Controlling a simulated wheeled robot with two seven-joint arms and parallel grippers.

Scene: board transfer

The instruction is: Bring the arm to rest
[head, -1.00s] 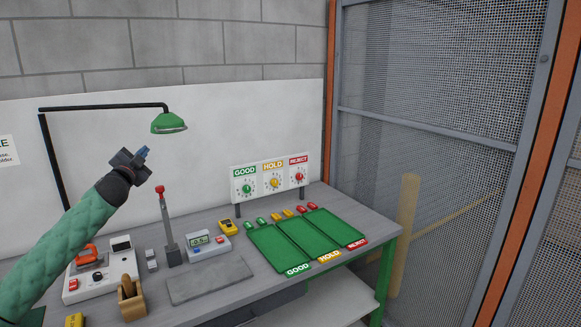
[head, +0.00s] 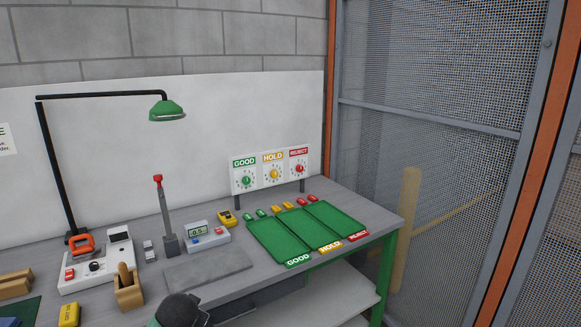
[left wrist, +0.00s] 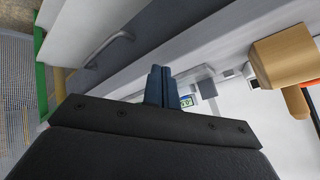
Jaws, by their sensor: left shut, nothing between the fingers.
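My left gripper shows in the left wrist view (left wrist: 160,85), with its blue fingers together and nothing between them. It is near the front edge of the workbench (head: 225,300). My right gripper is in neither view.
On the bench are a green three-part tray (head: 292,236), a lever post (head: 166,220), a digital meter (head: 207,235), a wooden holder (head: 130,293), a white device (head: 97,266) and a green lamp (head: 167,110). A mesh fence (head: 440,70) stands to the right.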

